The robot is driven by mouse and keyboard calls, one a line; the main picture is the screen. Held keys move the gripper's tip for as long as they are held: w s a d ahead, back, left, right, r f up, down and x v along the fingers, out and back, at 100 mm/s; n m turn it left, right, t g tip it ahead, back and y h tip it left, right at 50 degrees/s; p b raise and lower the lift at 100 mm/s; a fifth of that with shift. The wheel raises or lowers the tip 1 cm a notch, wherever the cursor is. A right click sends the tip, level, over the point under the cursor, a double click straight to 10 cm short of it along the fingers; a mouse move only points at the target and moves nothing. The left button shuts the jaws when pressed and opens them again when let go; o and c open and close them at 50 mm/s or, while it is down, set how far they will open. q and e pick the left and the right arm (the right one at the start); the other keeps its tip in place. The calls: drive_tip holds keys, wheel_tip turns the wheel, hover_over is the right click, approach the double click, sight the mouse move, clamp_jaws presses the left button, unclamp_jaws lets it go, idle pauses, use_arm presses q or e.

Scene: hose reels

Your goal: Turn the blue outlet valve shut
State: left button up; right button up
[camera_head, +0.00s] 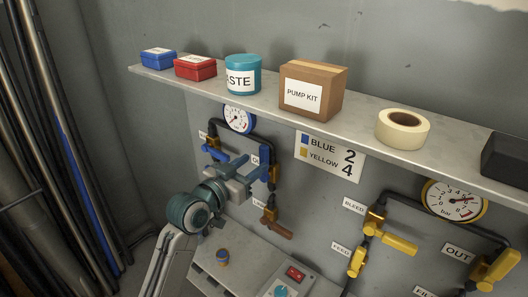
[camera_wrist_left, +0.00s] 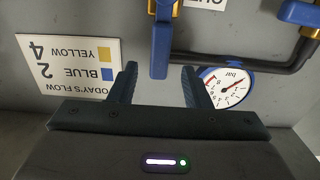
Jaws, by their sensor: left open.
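The blue outlet valve (camera_head: 272,178) is on the right leg of the blue-gauge pipework, beside a partly covered OUT label. In the left wrist view, which is upside down, its blue handle (camera_wrist_left: 160,50) runs vertically from a brass body, in line with the pipe. My left gripper (camera_head: 250,170) is open in front of this valve. In the left wrist view its fingers (camera_wrist_left: 160,84) show on either side of the handle's free end. Whether they touch it or reach its depth cannot be told. My right gripper is not in view.
Another blue valve (camera_head: 213,152) stands left of my gripper, below the blue gauge (camera_head: 239,118). A brown-handled valve (camera_head: 276,229) is below. A shelf (camera_head: 360,135) with boxes and tape overhangs the pipework. Yellow valves (camera_head: 398,244) are to the right. A control panel (camera_head: 250,262) lies below.

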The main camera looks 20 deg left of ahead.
sight(262, 157)
use_arm(q)
drive_tip(key=p+x, duration=0.1)
drive_tip(key=x, duration=0.4)
drive_tip(key=shift+w+d+r+p, duration=0.1)
drive_tip(key=shift+w+p, duration=0.05)
drive_tip(key=shift+p, duration=0.15)
drive_tip(key=shift+w, duration=0.3)
drive_tip(key=shift+d, duration=0.1)
clamp_jaws()
